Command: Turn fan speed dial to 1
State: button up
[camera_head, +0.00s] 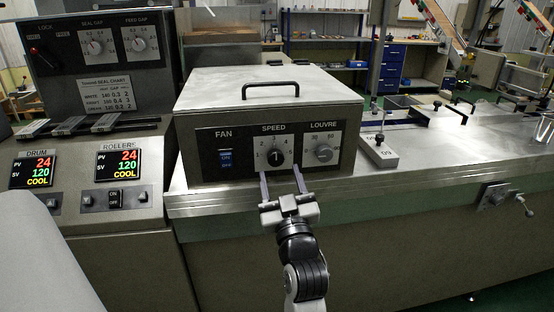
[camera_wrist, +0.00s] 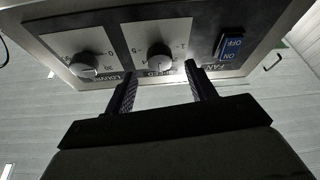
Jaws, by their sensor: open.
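The dial also shows in the wrist view, upside down (camera_wrist: 159,56). My gripper (camera_head: 282,185) is open and empty. Its two fingers point at the panel, just below the dial, one to each side. In the wrist view the fingers (camera_wrist: 160,85) lie either side of the dial's lower part, apart from the knob.
The louvre dial (camera_head: 323,152) is right of the speed dial, and the blue fan switch (camera_head: 225,158) is left. The box (camera_head: 258,92) stands on a metal bench with a handle on top. A small metal block (camera_head: 378,150) stands to the right. Controller displays (camera_head: 122,163) are at left.

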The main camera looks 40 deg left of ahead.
aim_at(277, 161)
jog(key=shift+p+x, duration=0.5)
jog(key=shift+x, duration=1.7)
jog(key=shift+c, duration=0.3)
jog(key=c, duration=0.9)
jog(key=shift+f, duration=0.1)
jog(key=shift+c, duration=0.2)
